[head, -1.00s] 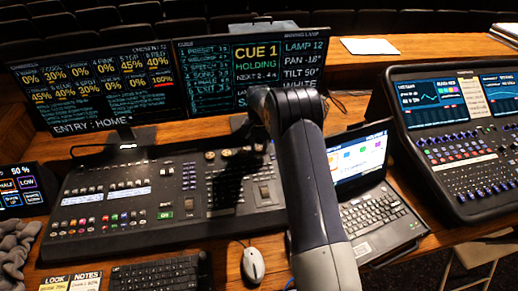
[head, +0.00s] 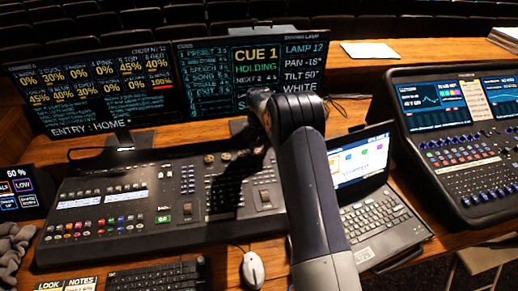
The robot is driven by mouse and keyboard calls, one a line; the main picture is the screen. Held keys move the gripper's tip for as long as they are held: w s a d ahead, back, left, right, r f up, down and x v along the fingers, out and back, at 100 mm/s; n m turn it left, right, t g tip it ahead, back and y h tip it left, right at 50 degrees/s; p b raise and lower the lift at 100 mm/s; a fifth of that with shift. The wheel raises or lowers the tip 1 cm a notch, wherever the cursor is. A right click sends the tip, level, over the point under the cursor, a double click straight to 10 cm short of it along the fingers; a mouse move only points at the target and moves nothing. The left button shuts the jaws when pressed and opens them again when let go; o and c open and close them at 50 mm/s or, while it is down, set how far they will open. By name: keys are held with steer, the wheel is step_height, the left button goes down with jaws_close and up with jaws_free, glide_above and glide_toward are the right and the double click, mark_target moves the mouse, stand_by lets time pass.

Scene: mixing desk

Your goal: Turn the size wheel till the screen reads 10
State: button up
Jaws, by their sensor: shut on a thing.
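The lighting desk (head: 105,238) stands on the table with a row of small round wheels (head: 208,158) along its back edge. My arm reaches over the desk from the lower right, and my gripper (head: 257,128) is at the right end of this row. It is shut on a wheel there. The fingertips and that wheel are mostly hidden by my arm, and I cannot read a label. The right screen (head: 253,68) reads CUE 1, HOLDING, LAMP 12, PAN, TILT 50 and WHITE. No size reading can be made out on it.
A second screen (head: 90,80) stands at the left. A laptop (head: 385,220) sits right of my arm, with another console (head: 460,150) beyond it. A mouse (head: 253,269) and keyboard (head: 155,275) lie in front. A paper (head: 370,50) lies at the back.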

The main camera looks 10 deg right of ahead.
mark_target(259, 151)
steer(key=shift+r, duration=0.1)
steer(key=o, duration=1)
step_height(259, 151, up, 11)
steer(key=shift+f+b, duration=0.15)
steer(key=shift+b, duration=0.6)
step_height(259, 151, down, 11)
steer(key=shift+r+p, duration=0.2)
steer(key=shift+p, duration=0.6)
steer(key=shift+f, duration=0.15)
